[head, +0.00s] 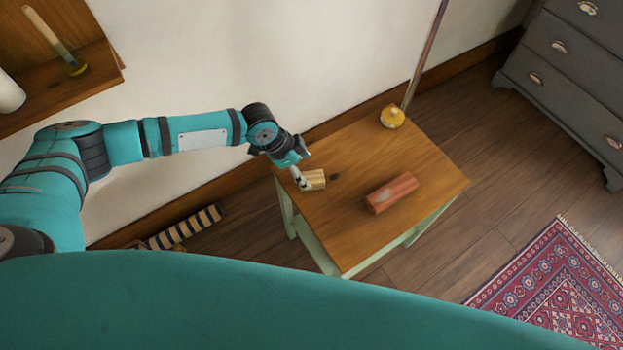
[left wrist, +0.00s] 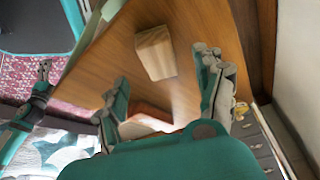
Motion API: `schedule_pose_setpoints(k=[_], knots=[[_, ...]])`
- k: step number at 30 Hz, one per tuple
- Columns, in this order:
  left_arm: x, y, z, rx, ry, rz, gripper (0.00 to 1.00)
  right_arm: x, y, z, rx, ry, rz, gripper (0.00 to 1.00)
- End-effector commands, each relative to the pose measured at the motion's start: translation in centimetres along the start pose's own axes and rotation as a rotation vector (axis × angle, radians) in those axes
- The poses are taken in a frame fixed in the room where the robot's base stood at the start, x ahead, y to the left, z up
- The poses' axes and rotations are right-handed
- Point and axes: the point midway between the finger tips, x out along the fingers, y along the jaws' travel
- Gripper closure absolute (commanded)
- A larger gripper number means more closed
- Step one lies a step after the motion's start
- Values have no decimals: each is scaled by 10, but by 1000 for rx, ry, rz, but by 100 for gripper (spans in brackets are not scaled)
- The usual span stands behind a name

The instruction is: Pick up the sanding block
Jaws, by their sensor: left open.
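A small tan wooden block, which looks like the sanding block (head: 315,180), lies on the wooden top of a small table (head: 352,240), near its left edge. It also shows in the left wrist view (left wrist: 155,52), just beyond my fingers. My left gripper (head: 302,167) is open and empty. It hangs close to the block, and one finger covers part of it in the head view. In the left wrist view its two fingers (left wrist: 165,95) are spread apart. What looks like my right gripper (left wrist: 43,78) shows small at the left of that view; its jaws are unclear.
A reddish brick (head: 392,193) lies right of the block on the table. A yellow round thing (head: 392,116) stands at the far corner. A wall shelf (head: 85,68) is at upper left, a striped item (head: 184,228) low left. Grey drawers (head: 565,75) and a rug (head: 560,285) are right.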

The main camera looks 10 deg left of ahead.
Motion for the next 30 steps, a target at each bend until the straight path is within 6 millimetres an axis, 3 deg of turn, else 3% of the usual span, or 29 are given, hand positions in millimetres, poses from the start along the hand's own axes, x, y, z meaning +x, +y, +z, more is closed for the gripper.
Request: schedule_pose_setpoints(k=[5,12,21,30], knots=[[14,1,0,1,-1,2,30,-1,0,0,-1,0,0,9],[49,1,1,0,0,1,30,-2,0,1,0,-2,0,9],[54,1,1,0,1,0,30,-1,0,1,0,-2,0,9],[54,1,1,0,1,0,68,-1,1,1,1,-2,1,9]])
